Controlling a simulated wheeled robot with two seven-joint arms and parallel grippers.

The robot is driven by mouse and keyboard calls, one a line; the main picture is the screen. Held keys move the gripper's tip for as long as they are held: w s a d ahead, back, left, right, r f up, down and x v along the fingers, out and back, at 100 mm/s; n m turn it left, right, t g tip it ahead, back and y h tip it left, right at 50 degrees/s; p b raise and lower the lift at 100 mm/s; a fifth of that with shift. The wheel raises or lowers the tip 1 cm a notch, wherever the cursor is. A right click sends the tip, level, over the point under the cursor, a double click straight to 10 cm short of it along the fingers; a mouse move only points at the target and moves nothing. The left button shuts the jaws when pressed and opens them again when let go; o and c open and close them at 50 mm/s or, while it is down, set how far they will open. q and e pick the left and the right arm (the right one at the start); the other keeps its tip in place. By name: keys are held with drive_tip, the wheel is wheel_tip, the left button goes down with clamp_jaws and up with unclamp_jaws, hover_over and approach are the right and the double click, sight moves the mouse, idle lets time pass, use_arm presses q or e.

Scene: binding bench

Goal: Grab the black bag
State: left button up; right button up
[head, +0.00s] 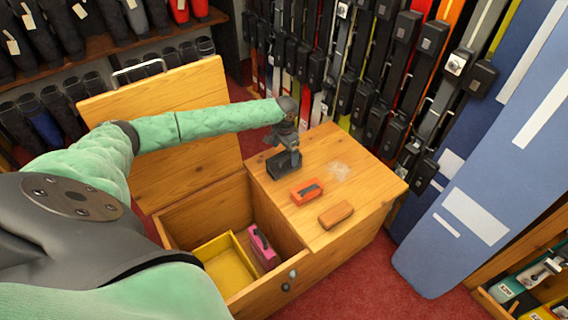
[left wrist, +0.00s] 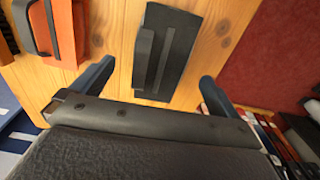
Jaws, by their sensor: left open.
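The black bag (head: 283,168) is a small dark block on the wooden bench top, near its back left part. In the left wrist view the black bag (left wrist: 178,58) shows a raised strip like a handle along one side. My left gripper (head: 288,153) is over the bag, and its arm reaches in from the left. In the left wrist view the two fingers of my left gripper (left wrist: 154,88) are spread wide, with the near end of the bag between and beyond them. Nothing is held. Whether a finger touches the bag I cannot tell. My right gripper is out of view.
An orange block with a dark strip (head: 307,191) and a brown block (head: 336,214) lie on the bench top in front. The lid (head: 215,90) stands open at left. The open compartment holds a yellow tray (head: 228,262) and a pink item (head: 262,246). Skis line the back.

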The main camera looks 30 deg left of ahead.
sight(284, 156)
use_arm(q)
wheel_tip(284, 156, down, 4)
drive_tip(key=shift+s+a+r, duration=0.1)
drive_tip(key=shift+r, duration=0.15)
drive_tip(key=shift+c, duration=0.4)
drive_tip(key=shift+r, duration=0.1)
drive_tip(key=c, duration=1.1)
